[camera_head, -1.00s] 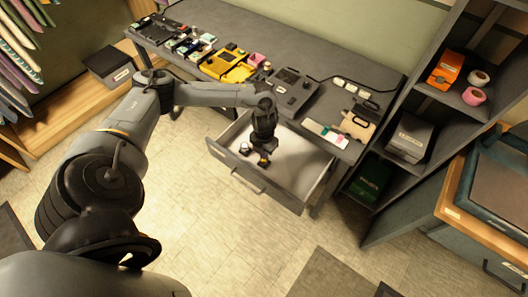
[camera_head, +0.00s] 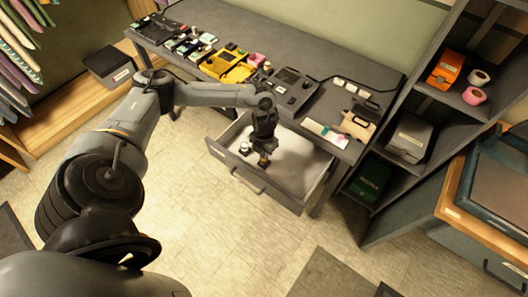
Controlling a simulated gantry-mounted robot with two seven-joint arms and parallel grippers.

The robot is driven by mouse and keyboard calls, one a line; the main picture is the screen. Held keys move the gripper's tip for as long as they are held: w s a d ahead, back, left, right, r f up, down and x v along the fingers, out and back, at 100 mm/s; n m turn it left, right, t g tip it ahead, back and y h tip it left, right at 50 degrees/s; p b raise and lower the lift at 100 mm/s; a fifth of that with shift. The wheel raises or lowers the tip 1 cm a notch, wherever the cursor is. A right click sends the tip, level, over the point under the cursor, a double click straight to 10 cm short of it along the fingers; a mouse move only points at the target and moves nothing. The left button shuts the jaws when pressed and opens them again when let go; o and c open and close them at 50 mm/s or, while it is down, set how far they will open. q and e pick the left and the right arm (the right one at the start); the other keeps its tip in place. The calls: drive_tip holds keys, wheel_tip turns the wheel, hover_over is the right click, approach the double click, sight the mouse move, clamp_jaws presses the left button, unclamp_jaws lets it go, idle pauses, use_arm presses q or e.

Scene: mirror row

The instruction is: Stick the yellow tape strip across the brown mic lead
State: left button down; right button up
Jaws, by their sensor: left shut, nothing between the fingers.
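My left gripper (camera_head: 264,161) points down over the open grey drawer (camera_head: 292,178). Its fingers are shut and hold nothing. A small white-and-dark item (camera_head: 244,149) lies in the drawer just left of the fingers. I cannot make out a yellow tape strip or a brown mic lead at this size. The gripper and forearm hide part of the drawer. My right gripper is not in view.
The grey bench (camera_head: 290,45) above the drawer holds a yellow device (camera_head: 238,72), a dark-grey device (camera_head: 292,88) and a tan case (camera_head: 357,122). A dark shelf unit (camera_head: 425,112) stands at right.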

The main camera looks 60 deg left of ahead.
use_arm(q)
wheel_tip(320, 180, up, 7)
drive_tip(key=p, duration=0.6)
idle(0.4)
idle(0.4)
